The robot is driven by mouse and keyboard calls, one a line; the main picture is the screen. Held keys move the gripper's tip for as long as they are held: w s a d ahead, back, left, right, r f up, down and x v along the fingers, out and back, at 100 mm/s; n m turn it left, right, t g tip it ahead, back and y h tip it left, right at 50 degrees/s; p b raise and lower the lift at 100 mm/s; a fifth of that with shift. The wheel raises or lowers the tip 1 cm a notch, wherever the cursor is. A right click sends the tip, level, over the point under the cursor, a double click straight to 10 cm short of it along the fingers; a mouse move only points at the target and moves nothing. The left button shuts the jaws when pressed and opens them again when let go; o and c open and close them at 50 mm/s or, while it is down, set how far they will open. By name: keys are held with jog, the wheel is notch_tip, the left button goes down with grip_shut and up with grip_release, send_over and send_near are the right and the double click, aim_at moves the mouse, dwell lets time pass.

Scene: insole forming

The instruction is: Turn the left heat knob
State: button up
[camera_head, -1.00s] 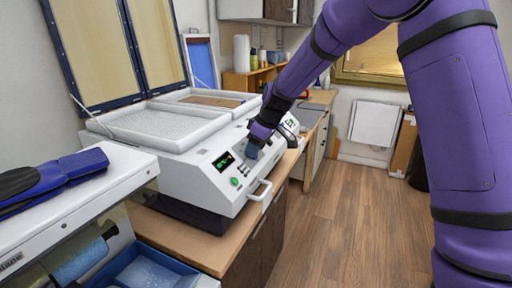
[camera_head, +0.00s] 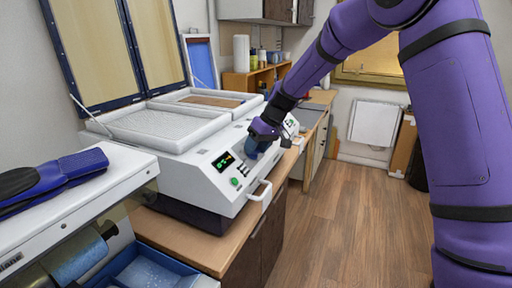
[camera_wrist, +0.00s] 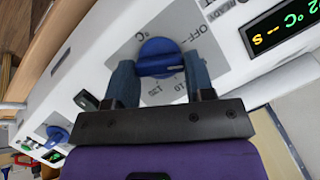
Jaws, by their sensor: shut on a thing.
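The left heat knob (camera_wrist: 158,55) is blue and round, with a raised grip bar. It sits on a grey dial plate marked OFF, 110 and 120 on the white machine's front panel. My gripper (camera_wrist: 160,68) has one finger on each side of the knob and is shut on it. In the head view my gripper (camera_head: 256,147) is at the sloping panel, just right of the left green display (camera_head: 223,161), and hides most of the knob. That display also shows at the upper right of the wrist view (camera_wrist: 284,25).
A second blue knob (camera_wrist: 57,133) shows at the wrist view's lower left. A white handle (camera_head: 261,191) juts from the machine front (camera_head: 205,190). A blue insole-like piece (camera_head: 50,180) lies on the left unit. The wooden floor at right is clear.

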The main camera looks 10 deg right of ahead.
jog(key=m, duration=0.2)
jog(key=m+y, duration=0.1)
jog(key=m, duration=0.1)
jog(key=m+y, duration=0.1)
jog(key=m, duration=0.1)
jog(key=shift+w+d+f+g, duration=0.1)
jog(key=shift+d+f+g, duration=0.05)
jog(key=shift+d+g, duration=0.15)
jog(key=m+y, duration=0.1)
jog(key=m, duration=0.1)
jog(key=m+y, duration=0.1)
jog(key=m, duration=0.2)
jog(key=shift+d+f, duration=0.1)
jog(key=shift+m, duration=0.4)
jog(key=o, duration=0.9)
jog(key=v, duration=1)
jog(key=shift+s+d+r, duration=0.25)
jog(key=shift+s+r, duration=0.05)
